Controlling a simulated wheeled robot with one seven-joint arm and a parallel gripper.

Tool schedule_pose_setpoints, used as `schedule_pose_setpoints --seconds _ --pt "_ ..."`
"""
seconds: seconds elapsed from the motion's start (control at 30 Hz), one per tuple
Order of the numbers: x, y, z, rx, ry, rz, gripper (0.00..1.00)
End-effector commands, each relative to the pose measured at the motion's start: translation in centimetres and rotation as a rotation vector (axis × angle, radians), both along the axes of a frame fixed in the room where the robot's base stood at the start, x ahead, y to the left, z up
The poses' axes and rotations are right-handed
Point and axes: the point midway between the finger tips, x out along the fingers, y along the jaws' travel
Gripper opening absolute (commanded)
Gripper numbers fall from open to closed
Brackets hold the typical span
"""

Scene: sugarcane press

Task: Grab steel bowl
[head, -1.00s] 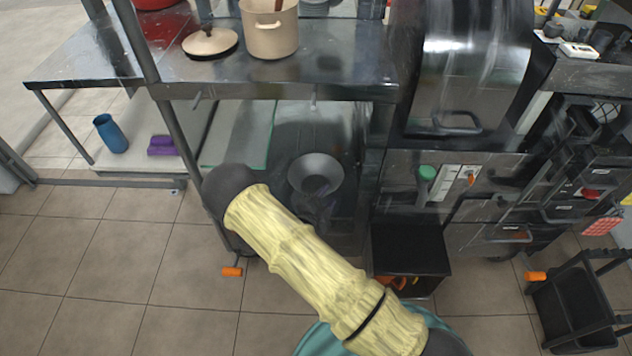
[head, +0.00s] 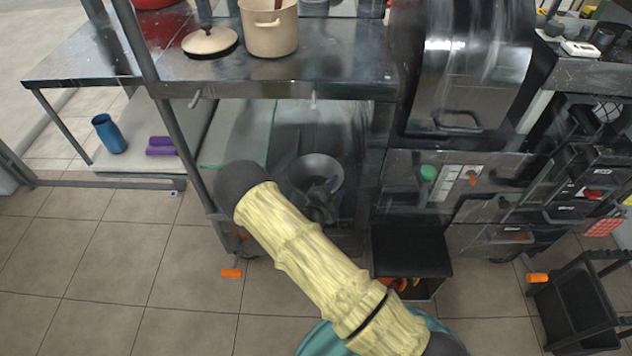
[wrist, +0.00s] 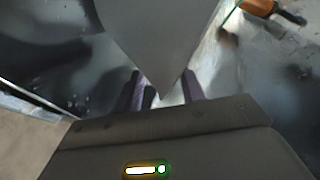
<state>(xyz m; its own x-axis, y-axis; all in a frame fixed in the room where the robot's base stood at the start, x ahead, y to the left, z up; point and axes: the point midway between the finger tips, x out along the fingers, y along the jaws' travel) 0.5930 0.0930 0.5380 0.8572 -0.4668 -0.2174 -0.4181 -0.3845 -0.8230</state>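The steel bowl (head: 308,168) sits on the lower shelf under the metal table, in the middle of the head view. In the wrist view its grey wall (wrist: 160,40) fills the upper middle and tapers down between the two fingers. My gripper (wrist: 165,92) is open, with one dark purple finger on each side of the bowl wall and a gap visible between them. My arm hides part of the shelf's front.
The metal tabletop (head: 340,70) above holds a beige pot (head: 270,28) and a lid (head: 209,41). A table leg (head: 180,140) stands left of my arm. A blue cup (head: 109,134) and purple object (head: 160,146) are on the left lower shelf. Machinery with drawers (head: 450,180) stands right.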

Motion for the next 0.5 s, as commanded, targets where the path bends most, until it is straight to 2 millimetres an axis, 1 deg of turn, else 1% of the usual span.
schedule_pose_setpoints --seconds 0.27,0.3,0.37,0.4,0.47,0.5 --pt "-0.03 0.02 0.01 0.0 0.0 0.0 0.39" --pt "-0.03 0.02 0.01 0.0 0.0 0.0 0.35" --pt "-0.03 0.02 0.01 0.0 0.0 0.0 0.24" --pt "-0.03 0.02 0.01 0.0 0.0 0.0 0.16" --pt "-0.03 0.02 0.01 0.0 0.0 0.0 0.04" --pt "-0.03 0.02 0.01 0.0 0.0 0.0 0.0"
